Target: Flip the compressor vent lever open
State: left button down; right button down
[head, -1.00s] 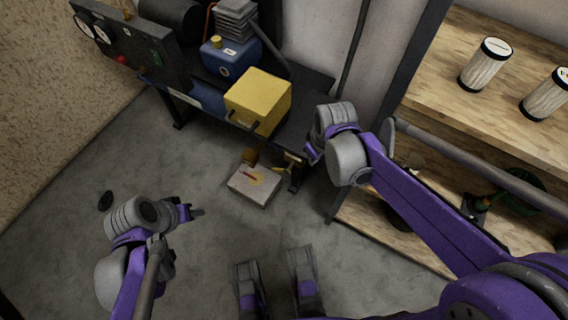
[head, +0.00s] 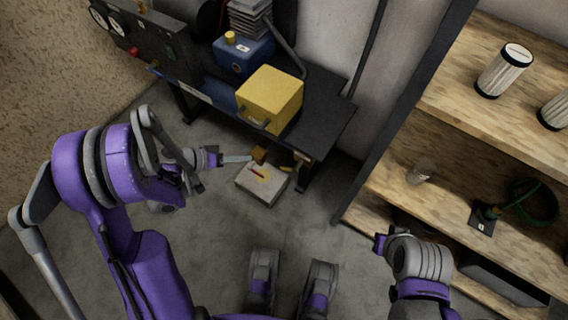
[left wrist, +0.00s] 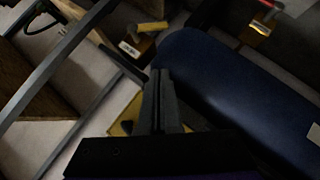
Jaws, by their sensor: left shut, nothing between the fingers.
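Under the black bench, a small brass block (head: 260,155) stands by a pale box (head: 262,184) with a short red piece (head: 257,171) at its top. Beyond are a yellow lever (left wrist: 152,26) and a brass block. Which piece is the vent lever is unclear. My right gripper (head: 381,243) is at lower right, jaws unclear.
The bench (head: 325,125) carries a yellow box (head: 270,98), a blue unit (head: 243,55) and a gauge panel (head: 140,40). Wooden shelves (head: 450,150) with white filters (head: 504,70) stand at right. Bare floor (head: 235,225) lies in front.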

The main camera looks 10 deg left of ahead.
dwell(0.3)
